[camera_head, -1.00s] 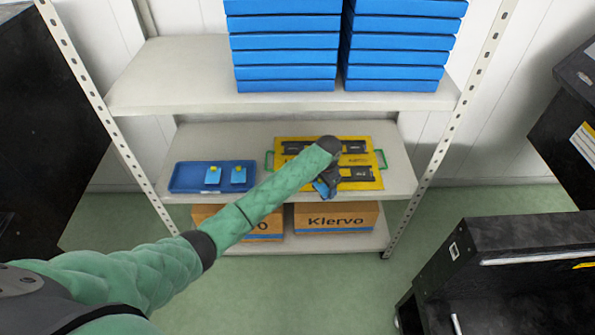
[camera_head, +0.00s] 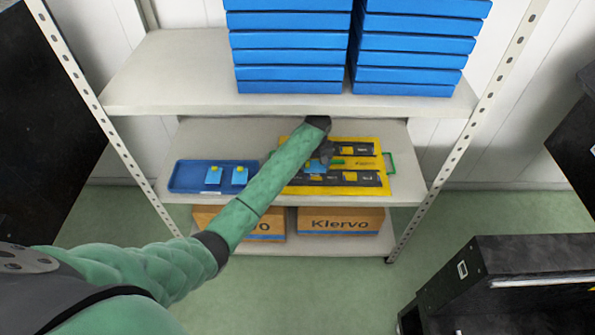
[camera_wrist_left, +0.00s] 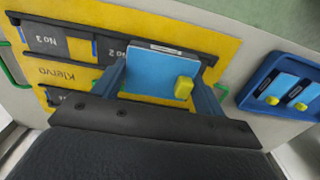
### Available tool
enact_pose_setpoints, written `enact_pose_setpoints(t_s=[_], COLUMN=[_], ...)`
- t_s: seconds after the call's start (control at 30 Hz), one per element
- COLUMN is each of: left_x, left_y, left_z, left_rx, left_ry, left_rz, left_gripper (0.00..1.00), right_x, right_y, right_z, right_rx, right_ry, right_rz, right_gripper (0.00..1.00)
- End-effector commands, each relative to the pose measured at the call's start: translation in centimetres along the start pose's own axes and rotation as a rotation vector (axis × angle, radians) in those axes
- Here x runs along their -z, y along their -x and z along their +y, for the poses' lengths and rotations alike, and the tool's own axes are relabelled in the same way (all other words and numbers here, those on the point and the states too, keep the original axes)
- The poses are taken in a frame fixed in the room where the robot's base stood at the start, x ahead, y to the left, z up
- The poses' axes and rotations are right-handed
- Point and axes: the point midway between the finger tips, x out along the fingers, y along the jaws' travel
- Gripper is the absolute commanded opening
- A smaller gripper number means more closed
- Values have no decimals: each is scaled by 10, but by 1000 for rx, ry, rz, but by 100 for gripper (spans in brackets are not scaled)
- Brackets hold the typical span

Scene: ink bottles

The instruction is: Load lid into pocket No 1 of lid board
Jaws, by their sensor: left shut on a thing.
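My left gripper (camera_head: 322,160) is shut on a blue lid (camera_head: 314,168) with a yellow knob, over the left part of the yellow lid board (camera_head: 341,188). In the left wrist view, the lid (camera_wrist_left: 160,75) sits between the two fingers (camera_wrist_left: 160,88) and hides part of the board (camera_wrist_left: 90,15). The board has black pocket strips. Labels No 3 (camera_wrist_left: 45,42) and No 2 (camera_wrist_left: 104,50) show upside down beside the lid. A label for pocket No 1 is not visible. I cannot tell whether the lid touches the board. My right gripper is out of view.
A blue tray (camera_head: 183,186) with two more blue lids (camera_head: 214,176) lies left on the same shelf (camera_head: 150,195). Blue boxes (camera_head: 290,58) are stacked on the shelf above. Cardboard boxes (camera_head: 341,221) stand below. Shelf posts (camera_head: 482,110) rise at the sides.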

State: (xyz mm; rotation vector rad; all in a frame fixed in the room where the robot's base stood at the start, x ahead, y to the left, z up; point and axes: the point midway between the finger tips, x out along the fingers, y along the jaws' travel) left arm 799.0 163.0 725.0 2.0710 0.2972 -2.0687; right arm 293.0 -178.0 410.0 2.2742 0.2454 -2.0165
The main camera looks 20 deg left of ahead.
Motion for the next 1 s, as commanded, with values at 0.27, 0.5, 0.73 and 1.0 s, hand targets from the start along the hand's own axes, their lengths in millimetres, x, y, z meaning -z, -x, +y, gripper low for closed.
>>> enact_pose_setpoints(t_s=[0.27,0.5,0.73,1.0], left_x=[22,32,31,32], left_y=[-28,-42,-63,-83], left_z=[-46,-63,-65,-64], left_rx=[2,-1,1,0], left_ry=[0,-3,-2,-3], left_rz=[-2,1,-2,1], left_gripper=[50,50,50,50], right_x=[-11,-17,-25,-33], right_y=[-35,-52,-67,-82], right_z=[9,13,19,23], right_rx=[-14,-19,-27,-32], right_ry=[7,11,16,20], right_rz=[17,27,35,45], right_gripper=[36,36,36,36])
